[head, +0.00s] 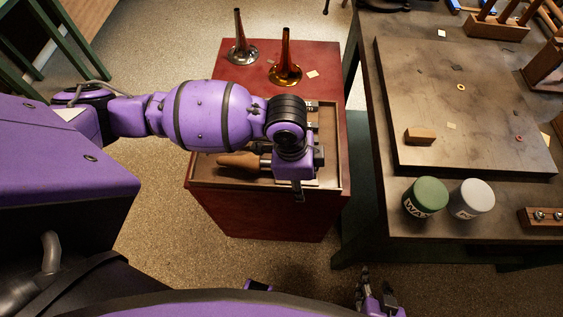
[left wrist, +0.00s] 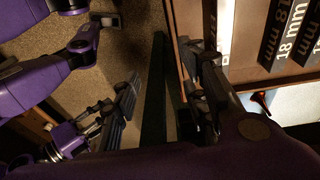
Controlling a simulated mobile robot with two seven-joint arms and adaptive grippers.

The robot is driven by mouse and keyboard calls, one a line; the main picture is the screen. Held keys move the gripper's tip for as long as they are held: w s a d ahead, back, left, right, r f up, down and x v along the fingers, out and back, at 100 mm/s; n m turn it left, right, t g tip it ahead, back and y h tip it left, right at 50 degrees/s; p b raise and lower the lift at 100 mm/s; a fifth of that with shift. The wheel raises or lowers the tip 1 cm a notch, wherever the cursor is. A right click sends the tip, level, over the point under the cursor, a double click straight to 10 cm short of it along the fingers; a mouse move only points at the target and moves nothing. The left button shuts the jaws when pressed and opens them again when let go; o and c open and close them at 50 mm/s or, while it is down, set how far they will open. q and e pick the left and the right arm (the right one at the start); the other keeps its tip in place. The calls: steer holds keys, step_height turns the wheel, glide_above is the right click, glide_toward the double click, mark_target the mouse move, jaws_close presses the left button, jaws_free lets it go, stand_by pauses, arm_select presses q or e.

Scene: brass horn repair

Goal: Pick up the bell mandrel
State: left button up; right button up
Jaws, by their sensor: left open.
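Two flared horn shapes stand upright, wide end down, at the back of the red cabinet top. The grey steel one (head: 241,50), which looks like the bell mandrel, is at the left. A shiny brass-coloured bell (head: 286,70) stands to its right and nearer. My left gripper (head: 300,180) is over the tray at the cabinet's near end, well short of both. My right gripper (head: 377,288) is low at the bottom of the head view, fingers apart and empty.
The wood-rimmed tray (head: 200,183) holds a wooden-handled tool (head: 240,161) and blocks marked in mm (left wrist: 285,45). A small card (head: 313,74) lies beside the brass bell. The workbench (head: 400,210) on the right carries a green-lidded tin (head: 426,194) and a white-lidded tin (head: 472,197).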

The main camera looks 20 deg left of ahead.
arm_select(q)
steer(key=y, duration=0.2)
glide_toward(267, 163)
steer(key=d, duration=0.1)
steer(key=w+d+f, duration=0.1)
steer(key=d, duration=0.1)
steer(key=shift+w+d+f, duration=0.15)
steer(key=shift+w+d, duration=0.25)
steer(key=shift+a+f, duration=0.15)
step_height(267, 163, down, 7)
steer(key=shift+s+f, duration=0.15)
steer(key=shift+f, duration=0.05)
steer(key=shift+r, duration=0.1)
jaws_close()
steer(key=shift+r, duration=0.1)
